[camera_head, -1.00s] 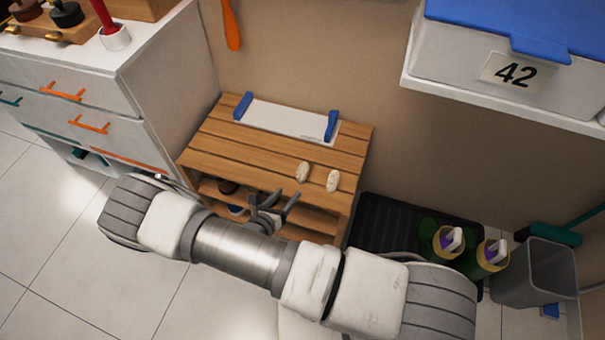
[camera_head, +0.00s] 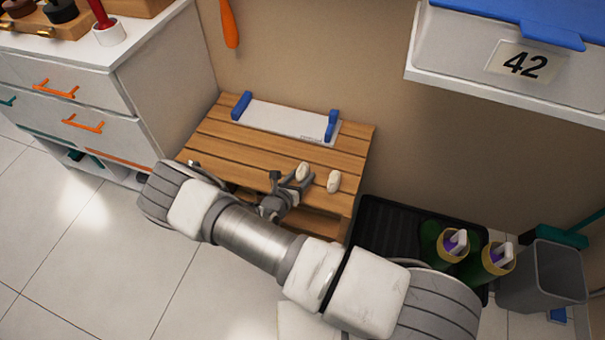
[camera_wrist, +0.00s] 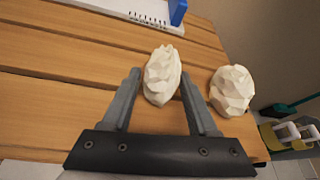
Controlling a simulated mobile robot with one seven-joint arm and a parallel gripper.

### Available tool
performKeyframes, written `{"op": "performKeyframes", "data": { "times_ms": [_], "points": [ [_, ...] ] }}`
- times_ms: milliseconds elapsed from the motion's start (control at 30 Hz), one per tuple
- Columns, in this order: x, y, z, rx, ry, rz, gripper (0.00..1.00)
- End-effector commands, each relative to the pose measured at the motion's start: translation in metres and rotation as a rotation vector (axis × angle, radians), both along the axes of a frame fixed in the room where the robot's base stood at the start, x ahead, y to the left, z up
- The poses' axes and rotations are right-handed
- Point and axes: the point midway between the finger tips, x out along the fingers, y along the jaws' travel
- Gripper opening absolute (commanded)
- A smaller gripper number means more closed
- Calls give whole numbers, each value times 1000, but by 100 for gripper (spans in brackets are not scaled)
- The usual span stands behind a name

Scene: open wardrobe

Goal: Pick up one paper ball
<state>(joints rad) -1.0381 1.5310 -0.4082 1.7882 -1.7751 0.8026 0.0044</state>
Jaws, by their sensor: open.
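Two crumpled white paper balls rest on the slatted wooden bench top (camera_head: 225,146). The left ball (camera_head: 302,172) shows in the wrist view (camera_wrist: 162,75) between my finger tips, towards their far ends. The right ball (camera_head: 334,181) lies just outside my right finger, and it also shows in the wrist view (camera_wrist: 231,90). My gripper (camera_head: 288,180) is open and empty at the bench's front part, its fingers pointing at the left ball. Whether a finger touches that ball cannot be told.
A white tray with blue ends (camera_head: 285,121) sits at the back of the bench. A white drawer cabinet (camera_head: 165,80) stands left. A black mat (camera_head: 385,235) with green boots (camera_head: 432,240) and a grey bin (camera_head: 540,275) are right. A shelf with a blue-lidded box (camera_head: 480,50) overhangs the right.

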Motion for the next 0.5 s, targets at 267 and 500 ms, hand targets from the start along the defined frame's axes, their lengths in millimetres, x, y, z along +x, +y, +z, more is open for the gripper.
{"op": "performKeyframes", "data": {
  "times_ms": [267,500],
  "points": [
    [0,1,1,0,0,1,31],
    [0,1,1,0,0,1,0]
  ]
}}
